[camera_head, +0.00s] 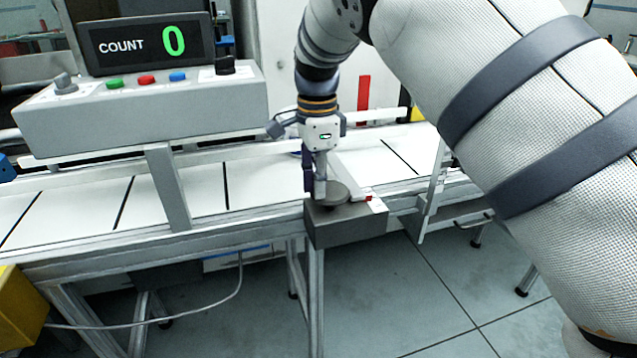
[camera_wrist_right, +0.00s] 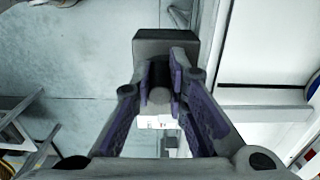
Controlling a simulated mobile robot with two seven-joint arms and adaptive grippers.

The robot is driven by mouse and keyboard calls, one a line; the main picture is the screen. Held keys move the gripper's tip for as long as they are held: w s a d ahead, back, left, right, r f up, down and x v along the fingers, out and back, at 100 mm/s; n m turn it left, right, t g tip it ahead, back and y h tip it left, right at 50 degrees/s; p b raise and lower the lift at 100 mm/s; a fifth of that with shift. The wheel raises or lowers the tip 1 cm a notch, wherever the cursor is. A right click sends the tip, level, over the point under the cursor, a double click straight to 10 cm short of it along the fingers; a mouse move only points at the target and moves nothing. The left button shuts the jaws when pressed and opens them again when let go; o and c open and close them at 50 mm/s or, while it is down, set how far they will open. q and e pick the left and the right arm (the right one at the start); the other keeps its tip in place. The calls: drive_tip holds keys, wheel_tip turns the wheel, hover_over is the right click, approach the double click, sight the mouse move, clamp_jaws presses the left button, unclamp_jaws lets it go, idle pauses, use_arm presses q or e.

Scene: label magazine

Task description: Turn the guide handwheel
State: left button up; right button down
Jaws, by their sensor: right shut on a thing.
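The guide handwheel (camera_head: 339,198) is a small dark grey round wheel on top of a grey box (camera_head: 345,230) at the front edge of the conveyor. My right gripper (camera_head: 320,192) points down onto the handwheel and is shut on it. In the right wrist view, the gripper's two purple-padded fingers (camera_wrist_right: 160,85) close around a round grey knob of the handwheel (camera_wrist_right: 158,97), with the grey box (camera_wrist_right: 165,42) beyond. The fingers hide part of the wheel. My left gripper is not seen.
A grey control panel (camera_head: 150,115) with a "COUNT 0" display (camera_head: 145,42) stands over the white conveyor belt (camera_head: 80,208) at left. A white guide rail (camera_head: 349,172) runs behind the handwheel. A yellow block (camera_head: 22,310) is at lower left. Floor is open in front.

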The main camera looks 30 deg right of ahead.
drive_tip(key=shift+w+m, duration=0.3)
drive_tip(key=shift+m, duration=0.5)
drive_tip(key=shift+r, duration=0.1)
drive_tip(key=c, duration=1.6)
unclamp_jaws()
drive_tip(key=shift+o, duration=0.2)
wheel_tip(320, 180, up, 12)
